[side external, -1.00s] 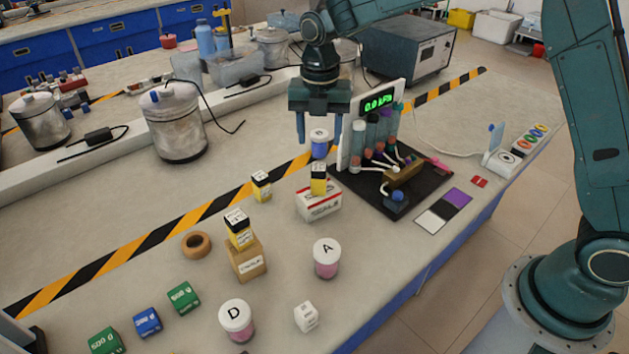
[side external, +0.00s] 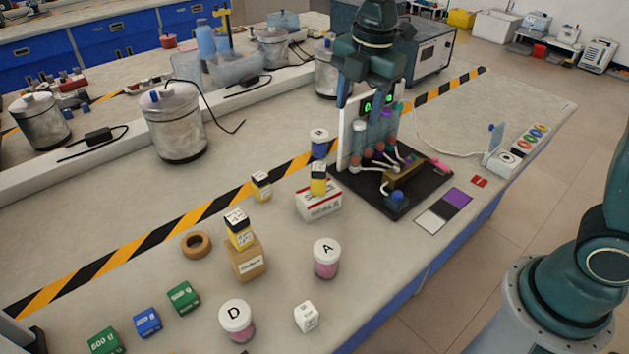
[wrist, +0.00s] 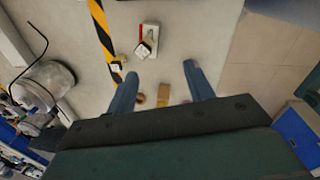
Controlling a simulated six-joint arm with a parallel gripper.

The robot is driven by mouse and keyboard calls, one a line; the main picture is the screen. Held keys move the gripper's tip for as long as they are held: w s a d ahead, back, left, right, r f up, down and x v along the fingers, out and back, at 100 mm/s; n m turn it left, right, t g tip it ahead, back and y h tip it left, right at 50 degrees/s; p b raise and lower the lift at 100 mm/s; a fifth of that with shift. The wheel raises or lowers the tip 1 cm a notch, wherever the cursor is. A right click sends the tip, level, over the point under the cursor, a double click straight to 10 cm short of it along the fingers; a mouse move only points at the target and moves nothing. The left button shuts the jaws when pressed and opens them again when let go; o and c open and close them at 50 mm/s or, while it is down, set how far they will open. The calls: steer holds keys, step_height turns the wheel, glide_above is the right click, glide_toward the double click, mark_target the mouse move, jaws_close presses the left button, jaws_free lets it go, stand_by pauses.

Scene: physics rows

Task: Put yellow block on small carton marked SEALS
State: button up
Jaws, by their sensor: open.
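A small white and red carton (side external: 318,205) lies near the middle of the bench, its lettering hard to read. A yellow block with a black top (side external: 319,186) stands on it. A second yellow block (side external: 261,187) stands on the bench by the striped tape, left of the carton. A third (side external: 239,235) sits on a brown cardboard box (side external: 248,263). My gripper (side external: 377,100) is open and empty, raised in front of the display panel, up and right of the carton. In the wrist view the carton (wrist: 151,29) shows beyond the open fingers (wrist: 161,88).
A panel with tubes stands on a black base (side external: 432,190) right of the carton. White-lidded jars (side external: 327,262), a white cube (side external: 306,317), a brown ring (side external: 196,244) and green and blue boxes (side external: 147,321) stand nearer. A metal pot (side external: 174,125) stands at left.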

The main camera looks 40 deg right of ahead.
steer(key=s+d+r+m+t, duration=0.2)
steer(key=s+d+m, duration=0.1)
steer(key=s+m, duration=0.7)
steer(key=s+d+r+m+t, duration=0.2)
steer(key=s+d+m, duration=0.1)
steer(key=s+m, duration=0.7)
steer(key=s, duration=0.4)
